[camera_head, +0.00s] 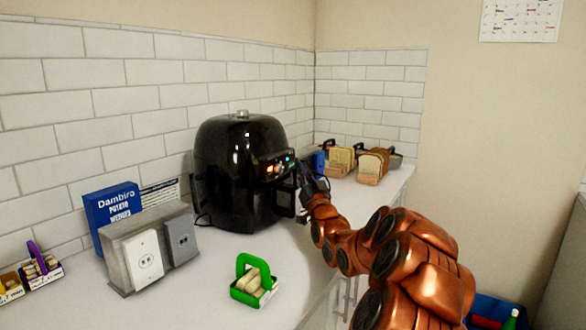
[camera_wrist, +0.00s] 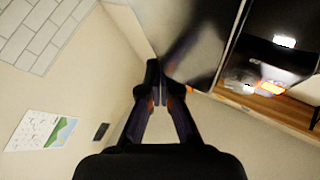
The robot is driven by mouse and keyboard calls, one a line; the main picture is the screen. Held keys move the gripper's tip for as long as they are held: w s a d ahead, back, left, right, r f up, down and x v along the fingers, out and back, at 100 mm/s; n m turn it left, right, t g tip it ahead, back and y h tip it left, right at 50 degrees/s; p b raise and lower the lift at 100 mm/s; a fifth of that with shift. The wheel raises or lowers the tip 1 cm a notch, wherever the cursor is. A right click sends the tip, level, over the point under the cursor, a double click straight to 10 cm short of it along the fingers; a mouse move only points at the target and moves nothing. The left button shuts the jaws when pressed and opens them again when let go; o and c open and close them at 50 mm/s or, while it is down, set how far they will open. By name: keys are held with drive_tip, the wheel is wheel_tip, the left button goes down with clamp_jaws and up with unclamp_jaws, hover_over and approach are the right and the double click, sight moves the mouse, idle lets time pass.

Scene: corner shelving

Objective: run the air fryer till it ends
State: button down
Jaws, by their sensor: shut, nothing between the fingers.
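The air fryer (camera_head: 235,170) is glossy black and stands upright on the white counter against the tiled wall. Its front panel (camera_head: 277,167) faces right and shows lit orange and teal spots. A drawer handle sits low on its front. My gripper (camera_head: 305,172) is close to the panel's right side in the head view; I cannot tell whether it touches. In the wrist view my gripper (camera_wrist: 163,82) has its fingers together with nothing between them. A glossy dark surface lies just beyond the fingertips there.
Bread loaves in holders (camera_head: 356,163) are behind my gripper. A small tray (camera_head: 40,267) is at far left.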

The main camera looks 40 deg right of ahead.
drive_tip(key=shift+s+d+b, duration=0.25)
drive_tip(key=shift+s+b, duration=0.2)
drive_tip(key=shift+s, duration=0.35)
drive_tip(key=shift+s+d+b, duration=0.2)
drive_tip(key=shift+s+b, duration=0.25)
drive_tip(key=shift+s, duration=0.4)
drive_tip(key=shift+s+d+b, duration=0.25)
drive_tip(key=shift+s+b, duration=0.2)
drive_tip(key=shift+s, duration=0.35)
